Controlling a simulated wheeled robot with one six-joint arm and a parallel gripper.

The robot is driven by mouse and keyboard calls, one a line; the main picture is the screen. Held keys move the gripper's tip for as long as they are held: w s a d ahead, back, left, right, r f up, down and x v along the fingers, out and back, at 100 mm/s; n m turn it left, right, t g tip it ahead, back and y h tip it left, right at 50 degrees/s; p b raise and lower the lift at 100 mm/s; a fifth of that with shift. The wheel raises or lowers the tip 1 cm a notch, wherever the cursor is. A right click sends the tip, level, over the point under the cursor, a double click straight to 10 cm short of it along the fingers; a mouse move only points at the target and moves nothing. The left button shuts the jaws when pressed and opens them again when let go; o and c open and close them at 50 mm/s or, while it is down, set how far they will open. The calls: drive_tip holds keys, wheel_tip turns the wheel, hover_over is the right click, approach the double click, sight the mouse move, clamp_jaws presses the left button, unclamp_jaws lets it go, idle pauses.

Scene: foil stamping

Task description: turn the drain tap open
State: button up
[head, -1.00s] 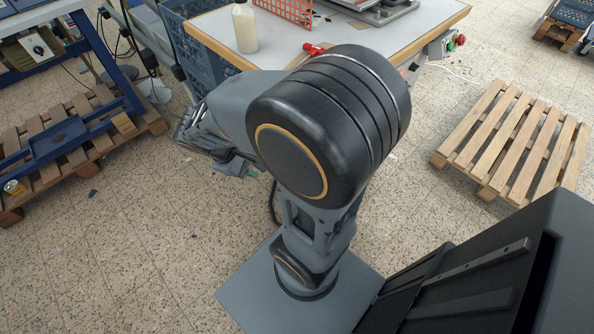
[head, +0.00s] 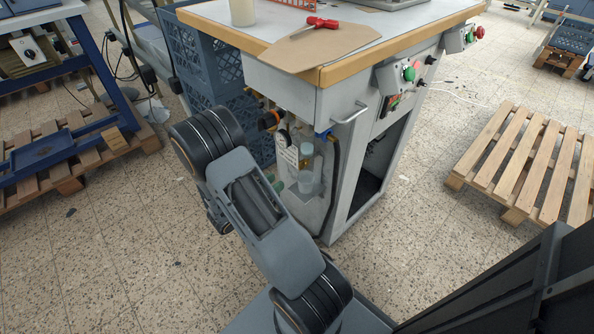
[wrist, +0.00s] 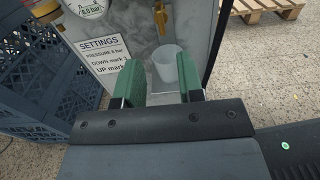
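The drain tap looks like the brass-yellow fitting (wrist: 160,18) at the top of the wrist view, above a translucent cup (wrist: 165,62). The handle's position is hard to tell. In the head view the cup (head: 309,182) stands out below the clear bowl at the cabinet's corner; I cannot pick out the tap there. My gripper (wrist: 159,68) shows two green fingers, apart with nothing between them, short of the cup and lower in the picture than the tap. In the head view my arm hides most of the gripper.
A white settings sign (wrist: 100,50) and a pressure gauge (wrist: 85,8) are left of the tap. Blue-grey crates (head: 205,75) stand left of the cabinet (head: 343,170). A brown board (head: 318,44) with a red-handled tool lies on the tabletop. A pallet (head: 530,160) lies right; floor before the cabinet is free.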

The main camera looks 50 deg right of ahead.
sight(302, 165)
drive_tip(key=d+b, duration=0.2)
drive_tip(key=d, duration=0.8)
drive_tip(key=shift+s, duration=0.35)
drive_tip(key=shift+c, duration=0.3)
clamp_jaws()
